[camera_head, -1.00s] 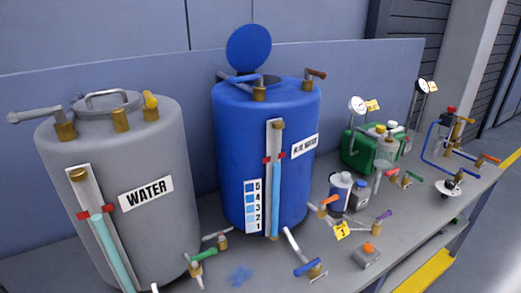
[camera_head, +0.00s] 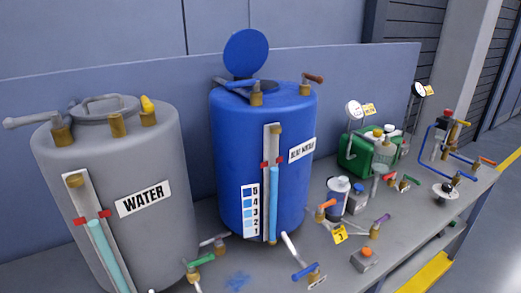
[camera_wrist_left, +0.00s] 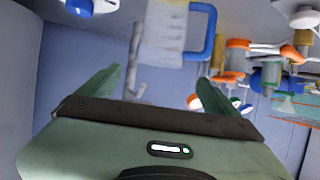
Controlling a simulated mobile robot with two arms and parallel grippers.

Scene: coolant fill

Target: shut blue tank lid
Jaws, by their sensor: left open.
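The blue tank (camera_head: 232,150) stands upright on the bench in the head view. Its round blue lid (camera_head: 246,53) is open, standing up behind the opening on top. A blue-grey handle and brass fittings sit around the opening. My left gripper (camera_wrist_left: 163,78) shows only in the left wrist view, with two green fingers spread apart. A grey vessel with a blue handle (camera_wrist_left: 208,35) appears beyond the fingers; I cannot tell that anything is held. The tank lid is not clear in the left wrist view. My right gripper is in neither view.
A grey water tank (camera_head: 150,170) stands left of the blue tank. A green container (camera_head: 357,153), a small bottle (camera_head: 338,193), gauges and several colored valves occupy the bench's right side. A blue-grey panel (camera_head: 345,70) runs behind the tanks.

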